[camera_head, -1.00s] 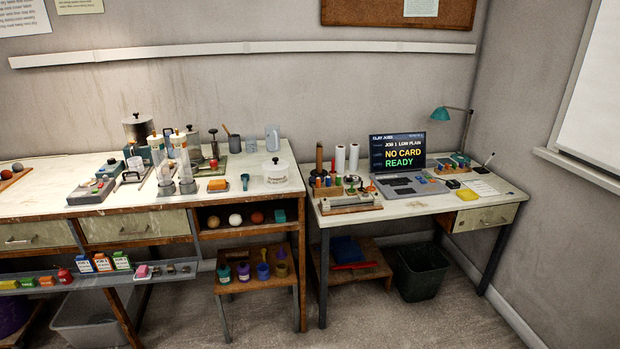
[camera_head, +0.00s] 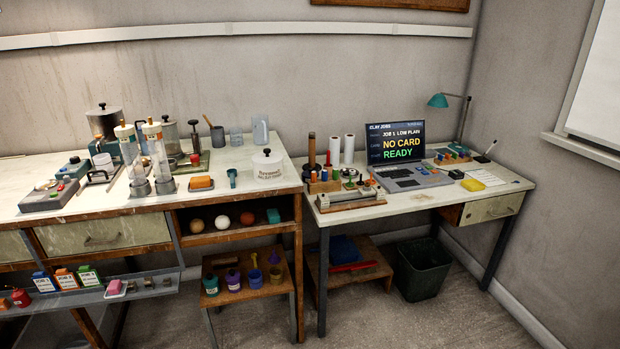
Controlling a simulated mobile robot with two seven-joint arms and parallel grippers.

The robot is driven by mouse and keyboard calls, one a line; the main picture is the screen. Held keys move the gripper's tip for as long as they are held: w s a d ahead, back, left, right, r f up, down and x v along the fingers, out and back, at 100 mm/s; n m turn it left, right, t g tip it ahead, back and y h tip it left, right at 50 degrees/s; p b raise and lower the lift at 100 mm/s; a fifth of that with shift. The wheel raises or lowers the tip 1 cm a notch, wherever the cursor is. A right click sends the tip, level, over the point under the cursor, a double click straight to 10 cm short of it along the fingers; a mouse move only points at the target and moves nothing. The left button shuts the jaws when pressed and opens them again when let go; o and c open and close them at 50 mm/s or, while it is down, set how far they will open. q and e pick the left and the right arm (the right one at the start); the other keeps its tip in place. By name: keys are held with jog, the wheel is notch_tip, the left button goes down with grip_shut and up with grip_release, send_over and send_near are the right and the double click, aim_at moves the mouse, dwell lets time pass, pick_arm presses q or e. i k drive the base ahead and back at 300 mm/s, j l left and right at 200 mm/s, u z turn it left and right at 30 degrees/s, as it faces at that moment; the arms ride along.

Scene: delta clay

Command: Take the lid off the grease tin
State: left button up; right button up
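I cannot make out a grease tin for certain in the head view. A small dark round item (camera_head: 349,173) sits on the right desk between the white rolls and the laptop; it is too small to tell whether it is a lidded tin. A white lidded tub (camera_head: 267,173) with a dark knob and lettering too small to read stands at the right end of the left bench, its lid on. Neither of my grippers is in view.
The left bench (camera_head: 240,197) holds clear cylinders (camera_head: 159,158), an orange block (camera_head: 201,183) and jars. The right desk (camera_head: 400,208) carries a laptop (camera_head: 396,142), a rack of bottles and a lamp (camera_head: 438,100). A stool (camera_head: 228,297) and dark bin (camera_head: 421,269) stand below.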

aim_at(306, 173)
jog(key=i+l+u, duration=0.2)
jog(key=u, duration=0.2)
jog(key=i+l+u, duration=0.6)
jog(key=u, duration=0.2)
